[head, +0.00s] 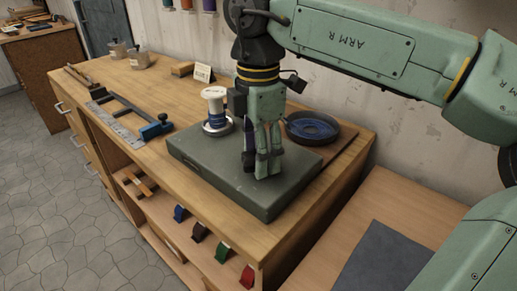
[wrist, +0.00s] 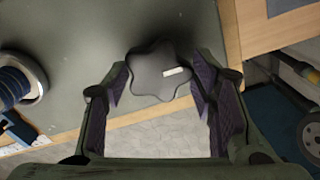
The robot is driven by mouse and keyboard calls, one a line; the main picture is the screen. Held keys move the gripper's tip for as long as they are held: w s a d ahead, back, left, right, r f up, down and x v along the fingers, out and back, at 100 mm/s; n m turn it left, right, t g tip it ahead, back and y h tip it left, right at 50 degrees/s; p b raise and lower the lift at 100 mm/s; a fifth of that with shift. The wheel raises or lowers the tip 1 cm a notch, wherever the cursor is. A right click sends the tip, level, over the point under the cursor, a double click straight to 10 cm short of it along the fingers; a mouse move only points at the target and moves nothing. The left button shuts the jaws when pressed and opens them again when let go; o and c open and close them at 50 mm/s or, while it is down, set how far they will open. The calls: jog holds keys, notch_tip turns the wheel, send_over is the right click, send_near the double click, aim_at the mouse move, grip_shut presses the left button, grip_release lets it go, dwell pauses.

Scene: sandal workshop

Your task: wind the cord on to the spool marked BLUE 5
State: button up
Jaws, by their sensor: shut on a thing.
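A white spool (head: 214,98) with blue cord around its lower part stands upright on a round metal seat on the grey-green block (head: 190,151). Part of the spool (wrist: 14,82) shows at the left of the wrist view. My gripper (head: 262,172) points down over the block, right of the spool. In the wrist view its fingers (wrist: 160,85) are shut on a dark lobed knob (wrist: 150,60) with a small white mark. A dark round dish (head: 325,140) holding coiled blue cord (head: 310,128) sits behind the gripper. I cannot make out a cord running between dish and spool.
A small card (head: 203,73) stands at the back, its writing too small to read. Two metal pots (head: 138,58) stand farther left. Coloured rolls (head: 222,252) sit on the shelf below.

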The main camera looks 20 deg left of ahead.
jog(key=m, duration=0.5)
jog(key=shift+s+f+m, duration=0.1)
jog(key=shift+s+m, duration=0.1)
jog(key=shift+m, duration=0.1)
dwell(0.5)
jog(key=o, duration=1.1)
jog(key=shift+o, duration=0.2)
jog(key=shift+w, duration=0.1)
jog(key=shift+r, duration=3.85)
